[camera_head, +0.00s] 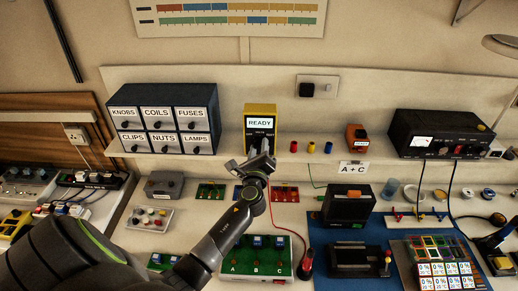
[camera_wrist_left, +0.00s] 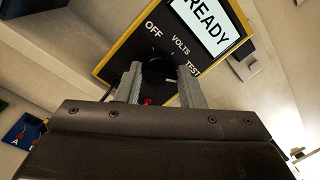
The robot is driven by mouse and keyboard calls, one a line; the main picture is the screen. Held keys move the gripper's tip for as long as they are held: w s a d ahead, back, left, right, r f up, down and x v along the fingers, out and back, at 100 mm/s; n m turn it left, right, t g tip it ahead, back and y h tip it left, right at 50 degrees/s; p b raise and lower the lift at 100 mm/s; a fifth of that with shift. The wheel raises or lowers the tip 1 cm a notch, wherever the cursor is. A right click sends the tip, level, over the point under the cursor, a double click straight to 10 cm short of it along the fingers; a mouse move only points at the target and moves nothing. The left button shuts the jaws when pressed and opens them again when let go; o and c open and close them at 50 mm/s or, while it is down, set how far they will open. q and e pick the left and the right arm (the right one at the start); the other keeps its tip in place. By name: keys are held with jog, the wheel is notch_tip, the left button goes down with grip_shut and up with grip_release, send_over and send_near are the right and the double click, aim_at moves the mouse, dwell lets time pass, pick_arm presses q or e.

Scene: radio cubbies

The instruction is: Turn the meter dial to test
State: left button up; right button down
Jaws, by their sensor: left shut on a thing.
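The meter (camera_head: 262,113) is a yellow-edged box with a black face, standing upright on the shelf. Its white screen (camera_wrist_left: 207,22) reads READY. OFF, VOLTS and TEST are printed around its black dial (camera_wrist_left: 157,70) in the left wrist view. A small pale mark shows on the dial's lower right, on the side toward TEST; its exact setting is hard to tell. My left gripper (camera_head: 259,158) is in front of the meter's lower part. Its two grey fingers (camera_wrist_left: 160,88) are shut on the dial, one on each side, partly hiding it. My right gripper is not seen.
A labelled drawer cabinet (camera_head: 165,120) stands left of the meter. Several coloured cylinders (camera_head: 311,147) and an orange device (camera_head: 356,138) are to its right on the shelf. Below are a green A-B-C board (camera_head: 255,268) and a black radio (camera_head: 349,204) on a blue mat.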

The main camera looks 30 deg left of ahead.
pick_arm(q)
jog(key=shift+f, duration=0.2)
jog(key=o, duration=0.9)
jog(key=shift+a+r, duration=0.1)
jog(key=shift+o, duration=0.2)
jog(key=b+v, duration=0.4)
jog(key=v, duration=1.3)
jog(key=shift+s, duration=0.2)
